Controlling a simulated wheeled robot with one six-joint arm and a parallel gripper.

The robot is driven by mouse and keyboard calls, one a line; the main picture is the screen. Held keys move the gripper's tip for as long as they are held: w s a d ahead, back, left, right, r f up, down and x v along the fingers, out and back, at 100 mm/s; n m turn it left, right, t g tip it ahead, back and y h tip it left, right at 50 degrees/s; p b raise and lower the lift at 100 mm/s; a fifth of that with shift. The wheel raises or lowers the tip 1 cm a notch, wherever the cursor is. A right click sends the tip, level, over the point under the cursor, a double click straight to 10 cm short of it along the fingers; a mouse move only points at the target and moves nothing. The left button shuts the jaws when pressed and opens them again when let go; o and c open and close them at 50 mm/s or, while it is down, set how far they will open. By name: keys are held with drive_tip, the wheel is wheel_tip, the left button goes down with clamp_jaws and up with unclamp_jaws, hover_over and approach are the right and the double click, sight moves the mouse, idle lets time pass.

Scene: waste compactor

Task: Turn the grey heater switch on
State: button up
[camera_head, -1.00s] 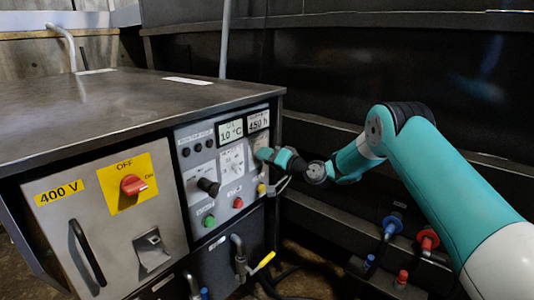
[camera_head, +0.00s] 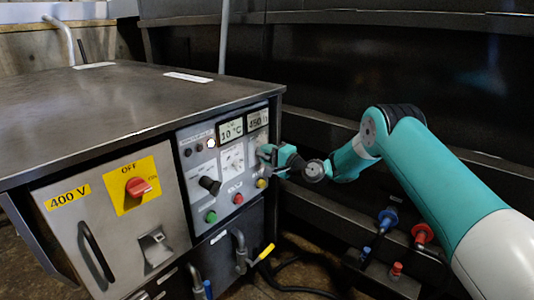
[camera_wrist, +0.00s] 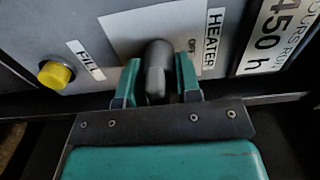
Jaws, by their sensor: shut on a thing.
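The grey heater switch (camera_wrist: 156,70) is a dark rounded lever on a pale plate, beside the HEATER label (camera_wrist: 213,42) in the wrist view. My gripper (camera_wrist: 156,88) is shut on the switch, with one teal finger on each side of it. In the head view my gripper (camera_head: 266,155) is at the right edge of the control panel (camera_head: 202,167), hiding the switch. A small lamp (camera_head: 211,143) at the top of the panel looks lit.
A yellow button (camera_wrist: 55,74) by the FILL label sits near my gripper. The panel also has a black knob (camera_head: 209,185), a green button (camera_head: 211,216) and a red button (camera_head: 238,198). A red rotary switch (camera_head: 137,187) is on the left door. A dark wall stands behind my arm.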

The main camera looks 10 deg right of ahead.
drive_tip(key=shift+d+f, duration=0.1)
drive_tip(key=shift+f, duration=0.05)
idle(0.3)
drive_tip(key=o, duration=0.6)
drive_tip(key=shift+b+v, duration=3.4)
drive_tip(key=shift+v, duration=5.4)
